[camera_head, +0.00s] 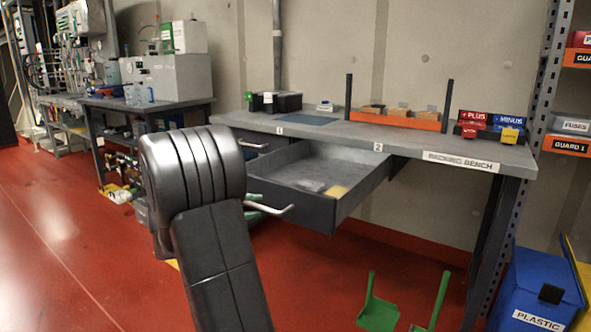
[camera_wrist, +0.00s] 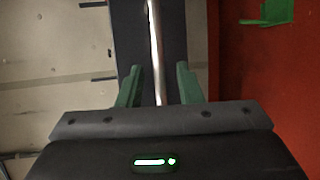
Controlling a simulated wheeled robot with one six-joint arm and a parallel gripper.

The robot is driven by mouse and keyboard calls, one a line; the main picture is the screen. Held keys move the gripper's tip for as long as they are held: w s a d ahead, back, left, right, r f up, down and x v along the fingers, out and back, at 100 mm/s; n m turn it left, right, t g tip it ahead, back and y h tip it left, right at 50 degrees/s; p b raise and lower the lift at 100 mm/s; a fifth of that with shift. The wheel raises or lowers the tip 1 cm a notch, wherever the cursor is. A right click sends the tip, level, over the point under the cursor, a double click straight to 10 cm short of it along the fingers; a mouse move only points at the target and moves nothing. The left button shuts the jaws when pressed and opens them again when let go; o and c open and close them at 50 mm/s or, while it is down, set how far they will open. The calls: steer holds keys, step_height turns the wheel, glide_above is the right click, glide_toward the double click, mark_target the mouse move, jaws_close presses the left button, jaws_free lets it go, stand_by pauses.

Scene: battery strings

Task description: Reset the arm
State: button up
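My gripper (camera_wrist: 159,68) is open in the wrist view, its two green fingers apart. A pale metal bar handle (camera_wrist: 155,35) runs between the fingers with a gap visible on each side. In the head view my dark arm fills the middle foreground and hides most of the gripper. A bit of green finger shows at the handle (camera_head: 284,211) of the pulled-out drawer (camera_head: 345,210) under label 2. Inside the drawer lie a pale flat item (camera_head: 311,185) and a yellow piece (camera_head: 337,191).
The bench top (camera_head: 340,133) carries an orange rack (camera_head: 395,119) and red and blue bins. A second handle (camera_head: 253,144) shows under label 1. A green dustpan (camera_head: 378,310) and blue plastic bin (camera_head: 537,285) stand at lower right. Red floor is clear at left.

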steer(key=shift+x, duration=1.05)
steer(key=shift+w, duration=0.1)
